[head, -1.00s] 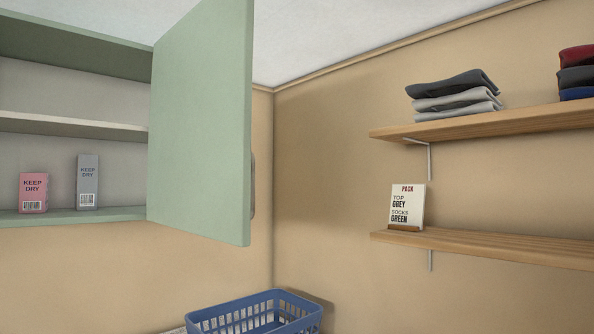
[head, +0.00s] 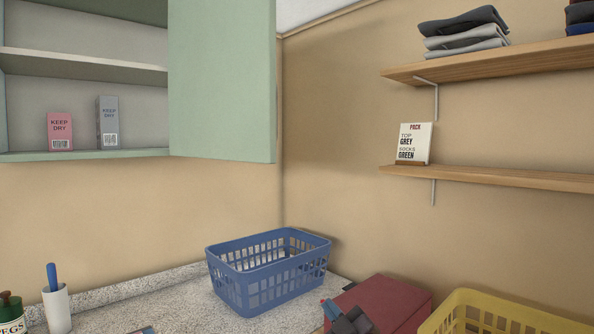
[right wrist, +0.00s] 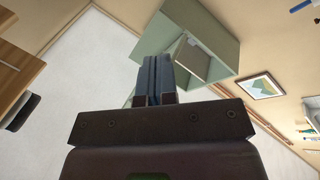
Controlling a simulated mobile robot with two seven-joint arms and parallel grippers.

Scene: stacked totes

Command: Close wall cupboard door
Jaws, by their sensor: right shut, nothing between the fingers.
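The green wall cupboard door (head: 222,85) stands open at the right side of the cupboard, swung out toward me. The cupboard (head: 85,155) shows its pale shelves at the upper left of the head view. My right gripper (head: 330,309) is low in the head view, below and to the right of the door and apart from it. In the right wrist view its blue fingers (right wrist: 153,78) are shut together and empty, with the green cupboard (right wrist: 222,60) behind them. The door's handle is out of the head view. My left gripper is not in view.
A blue basket (head: 268,285) stands on the speckled counter (head: 185,307), with a red box (head: 390,300) and yellow basket (head: 510,310) to the right. Two wooden shelves, upper (head: 490,68) and lower (head: 490,177), hang on the right wall. Two small boxes stand inside the cupboard.

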